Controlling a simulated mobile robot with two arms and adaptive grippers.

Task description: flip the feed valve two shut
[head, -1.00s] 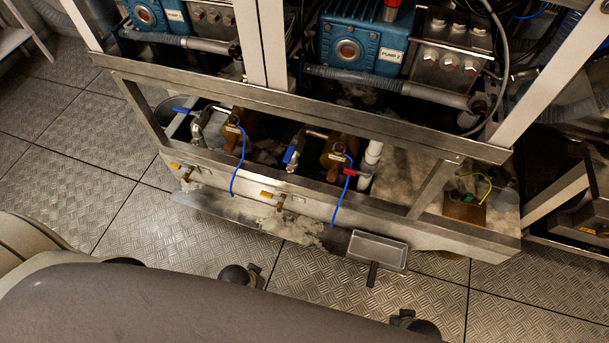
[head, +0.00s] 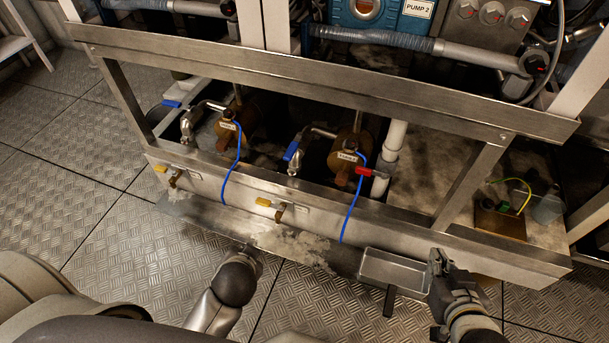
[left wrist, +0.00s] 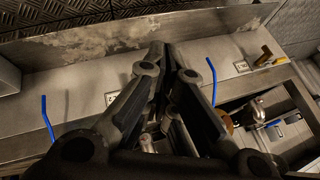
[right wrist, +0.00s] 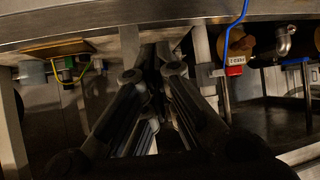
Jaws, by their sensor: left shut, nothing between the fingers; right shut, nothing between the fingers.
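Two blue lever handles stand in the open bay of the frame: one by the left brown housing (head: 171,104), one by the right brown housing (head: 291,151). A red handle (head: 372,172) sits on the white pipe right of them. Two yellow handles (head: 264,202) (head: 160,169) sit on the front rail. I cannot read a label naming feed valve two. My right gripper (head: 437,258) is shut and empty by the tray, and shows in the right wrist view (right wrist: 160,52) with the red handle (right wrist: 235,70) to its right. My left gripper (head: 247,249) is shut and empty in front of the rail.
A shallow metal tray (head: 395,268) hangs at the front, close to my right gripper. Thin blue tubes (head: 352,208) arch over the front rail (head: 330,227). A steel beam (head: 300,82) crosses above the bay. The patterned floor (head: 90,215) at left is clear.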

